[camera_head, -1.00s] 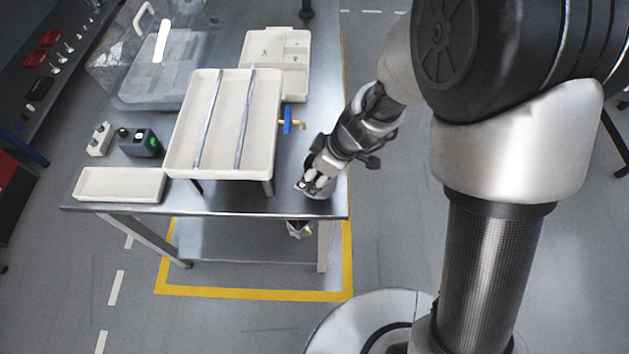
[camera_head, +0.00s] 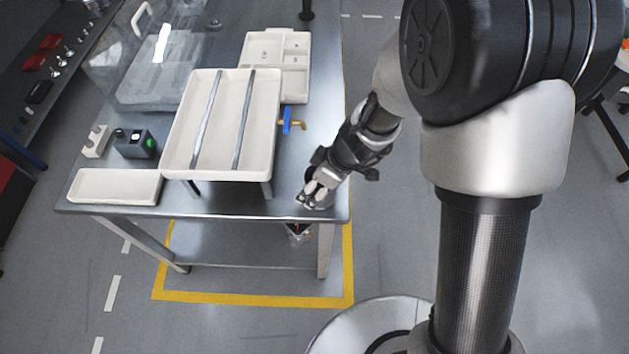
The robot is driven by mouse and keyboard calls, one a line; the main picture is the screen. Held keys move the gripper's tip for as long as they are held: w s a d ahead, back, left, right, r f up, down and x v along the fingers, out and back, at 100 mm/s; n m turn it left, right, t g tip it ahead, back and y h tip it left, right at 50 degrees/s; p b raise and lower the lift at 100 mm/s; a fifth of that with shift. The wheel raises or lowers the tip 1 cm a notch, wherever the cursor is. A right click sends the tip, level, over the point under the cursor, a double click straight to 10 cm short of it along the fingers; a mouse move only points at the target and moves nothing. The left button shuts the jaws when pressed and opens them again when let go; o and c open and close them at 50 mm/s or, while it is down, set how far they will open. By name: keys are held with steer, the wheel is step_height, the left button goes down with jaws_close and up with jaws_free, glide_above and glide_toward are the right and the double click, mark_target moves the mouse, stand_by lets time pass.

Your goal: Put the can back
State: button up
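My gripper (camera_head: 309,202) is at the front right corner of the metal table, close to the tabletop and pointing down and left. The fingers are small and partly hidden by the gripper body, so I cannot tell whether they are open or shut, or whether anything is between them. A small can-like container (camera_head: 298,233) shows below the table's front edge, under the gripper. Its upper part is cut off by the table edge, and I cannot tell for sure that it is the can.
The right front tabletop is mostly clear.

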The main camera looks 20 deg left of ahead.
steer(key=shift+o, duration=0.3)
steer(key=shift+r+p, duration=0.25)
steer(key=shift+p, duration=0.05)
steer(key=s+d+r+m+p, duration=0.1)
steer(key=d+r, duration=0.2)
steer(key=r, duration=0.3)
steer(key=s+d+r+m+t+p, duration=0.1)
steer(key=d+r+p, duration=0.15)
steer(key=r, duration=0.45)
steer(key=d+r+m+p, duration=0.1)
steer(key=d+r+m, duration=0.15)
steer(key=r, duration=0.35)
steer(key=s+d+r+m+t+h, duration=0.1)
steer(key=s+d+r+m+h, duration=0.1)
steer(key=s+d+r+m, duration=0.3)
steer(key=s+d+r+m+t+h, duration=0.1)
steer(key=s+d+r+m, duration=0.5)
steer(key=d, duration=0.6)
steer(key=shift+s+m+t+h, duration=0.4)
steer(key=shift+s+h, duration=0.4)
steer(key=shift+s, duration=0.15)
